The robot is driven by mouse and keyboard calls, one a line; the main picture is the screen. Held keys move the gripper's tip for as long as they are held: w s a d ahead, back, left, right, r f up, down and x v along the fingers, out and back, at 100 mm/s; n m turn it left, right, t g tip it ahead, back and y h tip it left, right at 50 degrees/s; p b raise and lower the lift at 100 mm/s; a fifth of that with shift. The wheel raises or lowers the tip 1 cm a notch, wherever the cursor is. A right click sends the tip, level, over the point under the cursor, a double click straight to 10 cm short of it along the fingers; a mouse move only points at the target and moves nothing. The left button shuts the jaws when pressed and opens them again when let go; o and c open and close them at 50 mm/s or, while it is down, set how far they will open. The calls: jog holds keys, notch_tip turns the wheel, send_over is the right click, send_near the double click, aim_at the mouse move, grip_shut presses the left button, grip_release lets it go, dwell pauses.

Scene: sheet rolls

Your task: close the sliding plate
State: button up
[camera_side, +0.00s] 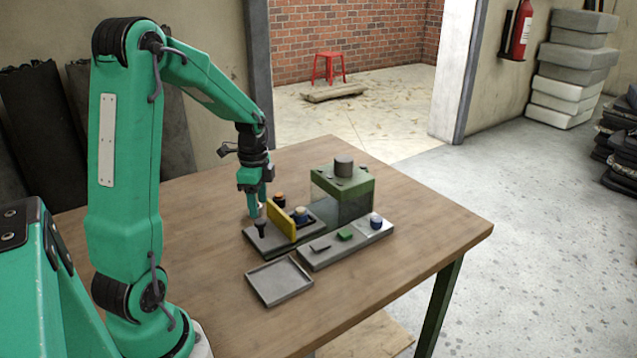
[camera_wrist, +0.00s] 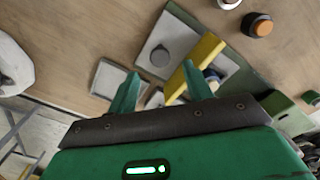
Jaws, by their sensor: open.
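A flat grey plate (camera_side: 257,243) lies on the fixture in front of an upright yellow slab (camera_side: 283,223). In the wrist view the grey plate (camera_wrist: 178,36) carries a round grey knob (camera_wrist: 160,56), and the yellow slab (camera_wrist: 206,50) runs along its right side. Whether the slab is fixed to the plate, I cannot tell. My gripper (camera_side: 261,220) is low over the plate, left of the slab. In the wrist view my gripper (camera_wrist: 160,69) is open, its fingers apart, with the knob showing between the fingertips. I cannot tell whether they touch anything.
A green housing (camera_side: 352,190) stands behind right, with a grey cylinder (camera_side: 344,166) on top. An orange-topped knob (camera_side: 279,200) and a blue-and-white knob (camera_side: 300,214) are behind the slab. A grey tray (camera_side: 279,281) lies in front. The table's right side is clear.

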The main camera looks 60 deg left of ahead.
aim_at(261, 221)
jog(key=shift+f, duration=2.5)
grip_shut()
jog(key=shift+w, duration=0.1)
